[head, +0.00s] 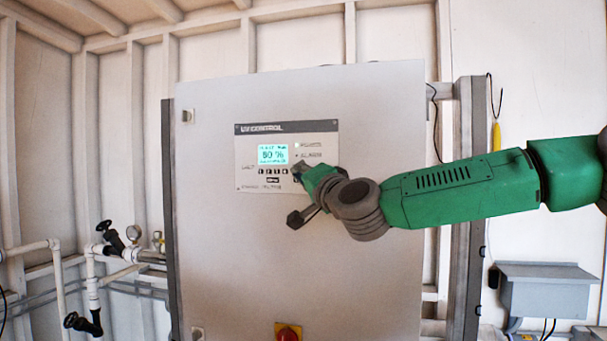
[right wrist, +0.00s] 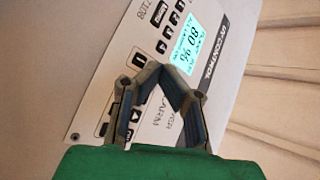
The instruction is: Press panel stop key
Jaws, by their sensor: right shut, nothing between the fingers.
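The UV control panel (head: 245,150) is a light plate on the big cabinet door, with a lit cyan display (head: 272,154) reading 80 % and a row of small dark keys (head: 272,170) under it. My right gripper (head: 297,168) is at the panel's lower right, just right of the key row, and hides part of the plate. In the right wrist view my right gripper (right wrist: 162,72) is shut and empty, its tips over the panel between the display (right wrist: 187,43) and dark keys (right wrist: 107,130). I cannot tell which key is stop, or whether the tips touch the panel. My left gripper is out of view.
The grey cabinet door (head: 300,255) fills the middle. A red and yellow rotary switch (head: 288,332) sits low on it. White pipes with black valves (head: 110,237) are at the left. A grey box (head: 548,290) hangs at the lower right.

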